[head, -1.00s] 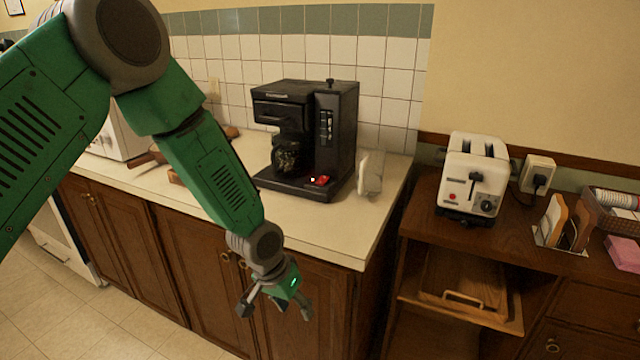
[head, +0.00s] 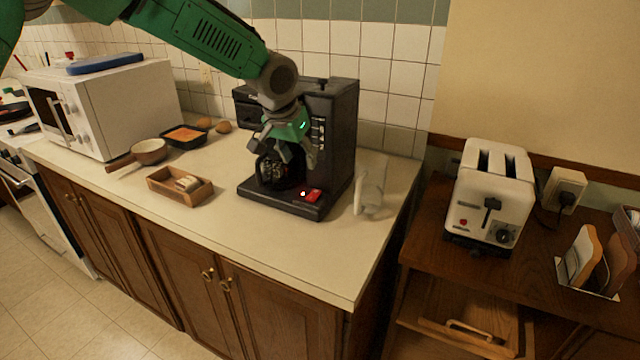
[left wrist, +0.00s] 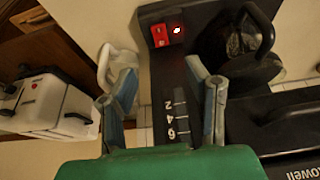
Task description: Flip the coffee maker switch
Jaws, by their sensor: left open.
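The black coffee maker (head: 341,135) stands upright on the counter, its glass carafe (head: 268,173) on the base. Its red switch (head: 310,195) is at the front right of the base. In the left wrist view the switch (left wrist: 161,35) shows beyond the fingertips, near the carafe (left wrist: 240,40); which way it is set I cannot tell. My left gripper (head: 287,152) is in front of the coffee maker's upper body, above and behind the switch. Its fingers, seen also in the left wrist view (left wrist: 163,85), are spread and empty, apart from the switch. My right gripper is not in view.
A white mug-like object (head: 370,190) stands right of the coffee maker. A wooden box (head: 180,187), a pan (head: 150,151) and a microwave (head: 110,100) are to the left. A toaster (head: 492,190) sits on the lower side table. The counter's front strip is clear.

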